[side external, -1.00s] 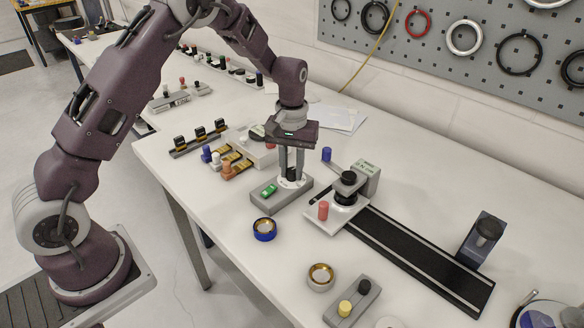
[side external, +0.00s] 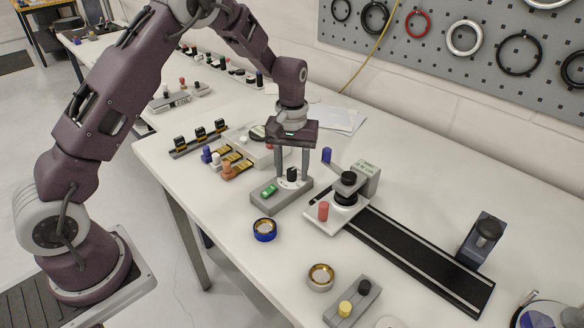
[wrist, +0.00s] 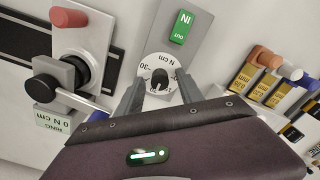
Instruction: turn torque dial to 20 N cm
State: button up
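The torque dial is a black knob (wrist: 159,79) on a round white scale plate. In the wrist view the scale reads upside down, with "N cm" and "30" legible and other marks hidden or too small. I cannot tell which value the knob points to. The dial sits on a grey block (side external: 260,203) with a green IN/OUT slider (wrist: 181,27), also seen in the side view (side external: 269,191). My gripper (side external: 292,172) is open. Its two fingers stand on either side of the knob (side external: 292,174), apart from it.
A fixture with a red knob (side external: 323,211), black clamp (side external: 348,180) and display (wrist: 52,120) reading "RING 0 N cm" stands close by, with a black rail (side external: 420,255) beyond. A blue ring (side external: 264,229) lies in front.

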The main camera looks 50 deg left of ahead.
aim_at(292, 170)
notch_tip(292, 170, up, 7)
jog(key=shift+r, duration=0.1)
dwell(0.3)
jog(key=s+d+r+m+t, duration=0.3)
jog(key=s+r, duration=1)
jog(key=r, duration=0.1)
jog(key=s+d+m+t, duration=0.1)
jog(key=s+m, duration=0.3)
jog(key=s, duration=1.3)
jog(key=shift+d+t, duration=0.2)
jog(key=shift+t, duration=0.6)
jog(key=shift+r, duration=0.1)
jog(key=shift+c, duration=0.3)
